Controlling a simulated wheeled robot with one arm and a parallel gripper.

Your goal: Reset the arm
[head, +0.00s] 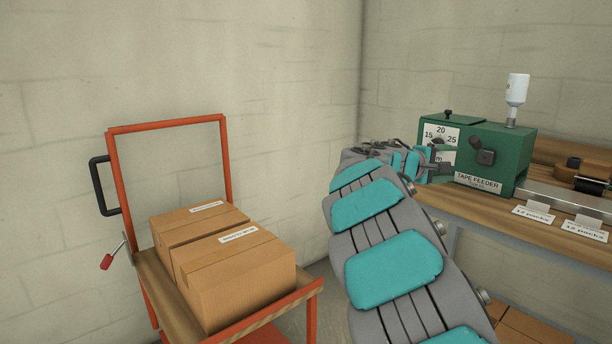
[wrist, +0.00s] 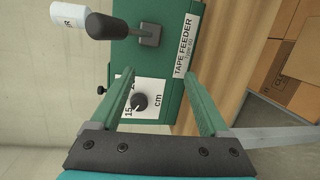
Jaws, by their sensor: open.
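My gripper (wrist: 163,108) is open and empty in the wrist view, with its two green fingers spread in front of the tape feeder. The green tape feeder (wrist: 172,75) shows there turned sideways, with its white dial and black knob between the fingers and a dark lever (wrist: 150,35) beyond them. In the head view my arm reaches up and away to the tape feeder (head: 510,150), which stands on the wooden bench (head: 450,203). My gripper (head: 440,160) is small there, close to the feeder's dial face; I cannot tell whether it touches.
A white bottle (head: 517,90) stands upside down on the feeder. Label cards (head: 533,213) and a tape roll (head: 592,172) are on the bench at right. A red-framed cart (head: 312,290) with cardboard boxes (head: 240,275) stands at left. More boxes (head: 530,325) are below the bench.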

